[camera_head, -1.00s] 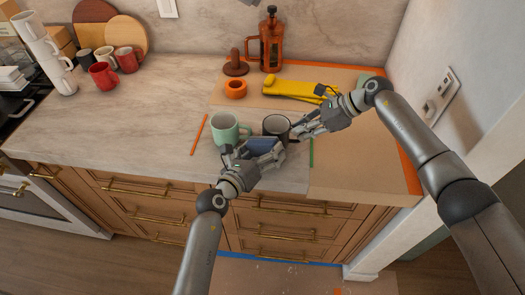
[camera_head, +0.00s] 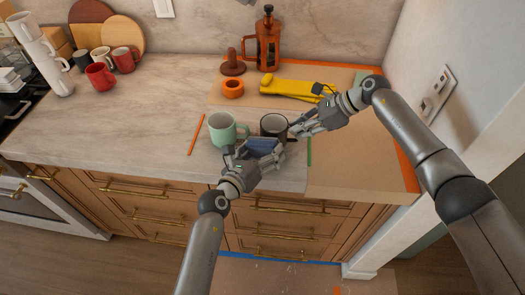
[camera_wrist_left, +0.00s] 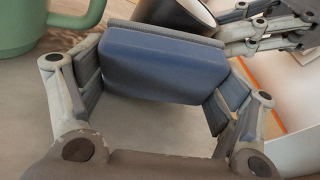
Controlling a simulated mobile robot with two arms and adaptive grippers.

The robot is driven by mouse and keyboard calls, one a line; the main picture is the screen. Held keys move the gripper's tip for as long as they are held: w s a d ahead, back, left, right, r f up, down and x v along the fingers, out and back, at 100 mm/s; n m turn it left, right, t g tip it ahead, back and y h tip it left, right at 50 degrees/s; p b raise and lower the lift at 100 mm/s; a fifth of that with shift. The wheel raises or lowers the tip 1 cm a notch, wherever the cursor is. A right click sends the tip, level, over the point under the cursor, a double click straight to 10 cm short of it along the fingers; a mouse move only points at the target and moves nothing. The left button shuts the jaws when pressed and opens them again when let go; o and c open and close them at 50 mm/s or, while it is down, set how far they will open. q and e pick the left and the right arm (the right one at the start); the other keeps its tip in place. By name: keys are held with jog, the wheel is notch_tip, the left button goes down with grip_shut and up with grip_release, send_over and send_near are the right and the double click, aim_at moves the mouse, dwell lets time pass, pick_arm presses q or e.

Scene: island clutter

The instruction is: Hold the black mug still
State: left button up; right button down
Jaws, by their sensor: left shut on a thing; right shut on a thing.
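The black mug (camera_head: 274,127) stands upright on the counter in the head view, its light inside facing up. In the left wrist view the mug (camera_wrist_left: 178,14) shows only in part at the top. My right gripper (camera_head: 295,129) is shut on the mug at its right side; the exact contact is hard to make out. My left gripper (camera_head: 264,150) is shut on a blue sponge-like block (camera_head: 262,145) just in front of the mug. In the left wrist view the block (camera_wrist_left: 165,65) sits between both fingers, close to the mug; whether they touch I cannot tell.
A green mug (camera_head: 223,130) stands close to the left of the black mug. An orange strip (camera_head: 197,134) and a green strip (camera_head: 309,150) lie on the counter. An orange ring (camera_head: 233,88), a yellow item (camera_head: 290,87) and a French press (camera_head: 267,42) are behind. The counter's left middle is clear.

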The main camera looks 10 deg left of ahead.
pick_arm(q)
jog(key=shift+s+a+n+h, duration=0.1)
jog(key=shift+n+h, duration=0.2)
jog(key=shift+n, duration=0.2)
jog(key=shift+r, duration=0.1)
jog(key=s, duration=0.7)
jog(key=shift+a+r, duration=0.2)
jog(key=shift+a, duration=0.25)
jog(key=shift+w, duration=0.25)
dwell(0.6)
jog(key=shift+w+d, duration=0.15)
jog(key=shift+w, duration=1.15)
jog(key=shift+w+d, duration=0.15)
jog(key=shift+w, duration=1.15)
jog(key=shift+w, duration=0.7)
